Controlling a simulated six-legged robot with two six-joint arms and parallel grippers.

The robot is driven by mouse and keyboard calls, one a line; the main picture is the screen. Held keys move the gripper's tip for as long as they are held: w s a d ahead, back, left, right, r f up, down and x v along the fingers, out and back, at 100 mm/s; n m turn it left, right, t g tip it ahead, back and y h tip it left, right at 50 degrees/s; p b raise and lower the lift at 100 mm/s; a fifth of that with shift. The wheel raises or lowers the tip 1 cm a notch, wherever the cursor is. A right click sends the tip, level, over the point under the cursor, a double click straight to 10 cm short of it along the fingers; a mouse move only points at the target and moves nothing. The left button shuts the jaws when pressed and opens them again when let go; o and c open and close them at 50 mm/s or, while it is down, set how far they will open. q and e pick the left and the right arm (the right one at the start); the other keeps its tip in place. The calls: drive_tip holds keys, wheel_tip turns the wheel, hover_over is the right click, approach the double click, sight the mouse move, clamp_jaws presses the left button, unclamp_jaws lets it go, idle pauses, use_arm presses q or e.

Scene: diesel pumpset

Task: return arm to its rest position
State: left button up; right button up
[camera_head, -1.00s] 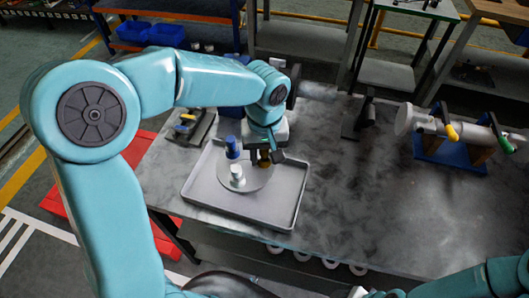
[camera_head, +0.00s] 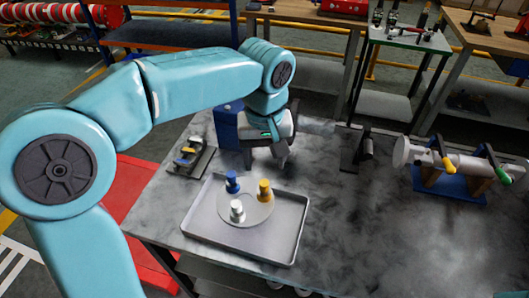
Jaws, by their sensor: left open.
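My left arm comes in from the left. Its gripper (camera_head: 280,161) points down over the table behind the grey tray (camera_head: 295,236). It is open and nothing shows between its fingers. It is apart from the tray's contents. In the tray lies a round grey plate (camera_head: 250,212). My right gripper does not show.
A blue box (camera_head: 229,127) stands behind the left gripper. A small dark tray with tools (camera_head: 188,157) lies left of it. A dark bracket (camera_head: 357,150) and a pipe on a blue stand (camera_head: 447,181) are to the right. The table's front right is clear.

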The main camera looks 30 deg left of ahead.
use_arm(q)
drive_tip(key=shift+s+r, duration=0.1)
drive_tip(key=shift+r, duration=0.3)
